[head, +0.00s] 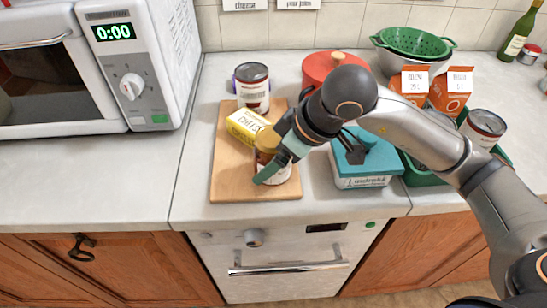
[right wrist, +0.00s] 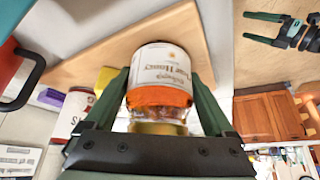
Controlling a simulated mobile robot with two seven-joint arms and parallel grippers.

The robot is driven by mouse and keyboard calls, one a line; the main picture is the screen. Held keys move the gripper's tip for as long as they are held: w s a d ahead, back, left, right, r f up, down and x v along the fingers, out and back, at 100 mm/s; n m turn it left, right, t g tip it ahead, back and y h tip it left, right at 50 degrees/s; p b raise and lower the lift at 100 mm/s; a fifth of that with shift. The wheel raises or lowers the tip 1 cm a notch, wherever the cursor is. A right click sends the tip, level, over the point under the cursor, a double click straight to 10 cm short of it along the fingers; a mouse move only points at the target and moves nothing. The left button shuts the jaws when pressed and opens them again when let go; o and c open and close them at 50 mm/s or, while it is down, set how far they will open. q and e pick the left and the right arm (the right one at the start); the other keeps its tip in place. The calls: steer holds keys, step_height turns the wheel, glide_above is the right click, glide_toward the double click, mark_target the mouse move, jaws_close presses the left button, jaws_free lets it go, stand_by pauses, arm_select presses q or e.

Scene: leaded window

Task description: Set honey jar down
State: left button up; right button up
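The honey jar (head: 275,173), with a white label and gold lid, is at the front right of the wooden board (head: 228,180) in the head view. My right gripper (head: 268,165) reaches down to it from the right and partly hides it. In the right wrist view the honey jar (right wrist: 160,85) appears upside down between the two green fingers of my right gripper (right wrist: 158,80), which press its sides. Whether its base touches the board is hard to tell. My left gripper (right wrist: 244,26) shows at the upper right of the right wrist view, empty, fingers apart.
A yellow cheese packet (head: 246,125) and a can (head: 252,88) stand behind the jar. A red pot (head: 322,68) is at the back, and a teal box (head: 362,165) is close on the right. A microwave (head: 120,70) is left; the counter between is clear.

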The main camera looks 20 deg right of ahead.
steer(key=shift+o, duration=0.6)
steer(key=shift+r, duration=0.2)
steer(key=shift+s+d+r+p, duration=0.1)
steer(key=shift+d+r+p, duration=0.05)
steer(key=shift+r+p, duration=0.2)
steer(key=v, duration=1.1)
steer(key=shift+s, duration=0.1)
